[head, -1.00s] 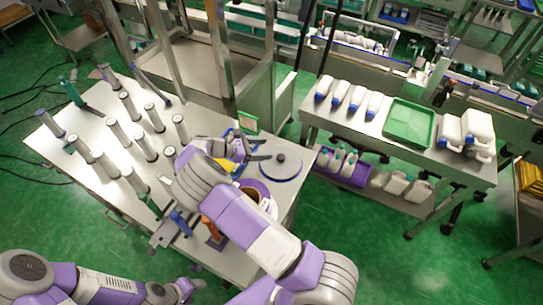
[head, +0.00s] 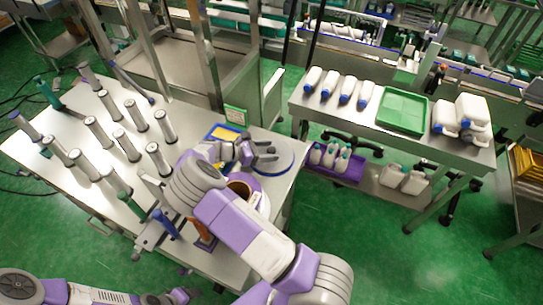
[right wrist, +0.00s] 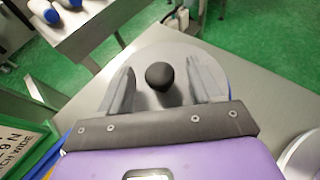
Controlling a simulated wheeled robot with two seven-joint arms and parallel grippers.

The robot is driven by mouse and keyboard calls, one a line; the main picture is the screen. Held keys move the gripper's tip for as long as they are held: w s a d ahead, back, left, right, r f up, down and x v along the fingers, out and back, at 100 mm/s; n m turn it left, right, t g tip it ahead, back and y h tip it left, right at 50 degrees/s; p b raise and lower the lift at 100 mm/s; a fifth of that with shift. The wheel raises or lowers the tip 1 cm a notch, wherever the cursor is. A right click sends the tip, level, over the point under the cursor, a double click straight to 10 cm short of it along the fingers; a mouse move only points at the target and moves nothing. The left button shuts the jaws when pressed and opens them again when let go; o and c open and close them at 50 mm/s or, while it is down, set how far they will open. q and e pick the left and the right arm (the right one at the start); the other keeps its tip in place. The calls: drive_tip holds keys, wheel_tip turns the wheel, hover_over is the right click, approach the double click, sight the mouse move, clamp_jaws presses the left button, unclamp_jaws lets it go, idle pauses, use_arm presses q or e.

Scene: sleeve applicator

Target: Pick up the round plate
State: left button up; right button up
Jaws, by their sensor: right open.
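The round plate (head: 284,168), a grey disc with a blue rim, lies flat near the right edge of the steel table. In the right wrist view, the plate (right wrist: 222,68) shows a black knob (right wrist: 159,76) standing up at its middle. My right gripper (head: 277,153) is open over the plate. In the right wrist view, the fingers of the right gripper (right wrist: 162,70) stand either side of the knob with gaps on both sides; contact does not show. My left gripper (head: 182,297) is low at the bottom edge, partly cut off, its jaws too small to read.
Several upright metal cylinders stand on the left of the steel table (head: 75,105). A purple-rimmed container (head: 247,186) is under my right forearm. A metal frame post (head: 205,60) rises behind. A side table holds white bottles and a green tray (head: 402,110).

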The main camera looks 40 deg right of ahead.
drive_tip(key=shift+x, duration=0.9)
drive_tip(key=shift+c, duration=0.3)
drive_tip(key=c, duration=1.1)
